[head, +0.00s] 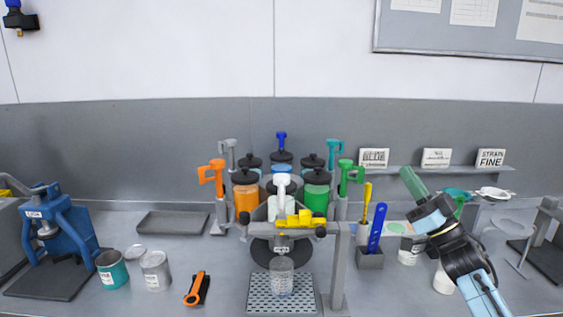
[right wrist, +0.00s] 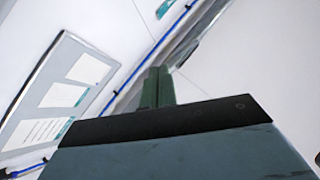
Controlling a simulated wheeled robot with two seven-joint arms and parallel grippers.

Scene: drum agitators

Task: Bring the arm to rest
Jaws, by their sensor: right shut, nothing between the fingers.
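My right arm comes in from the lower right in the head view. Its gripper (head: 408,176) points up and to the left, above the bench's right side. Its green fingers are shut with nothing between them. In the right wrist view the closed fingers (right wrist: 157,88) stand beyond the dark edge of the gripper body, with wall and a notice board behind. My left gripper is not in view.
Drum agitators with orange (head: 246,196) and green (head: 316,196) jars stand mid-bench. A clear cup (head: 281,276) sits on a perforated tray. A grey holder (head: 369,258) and white containers are near my right arm. A blue press (head: 57,224) stands left. A grey tray (head: 173,222) is empty.

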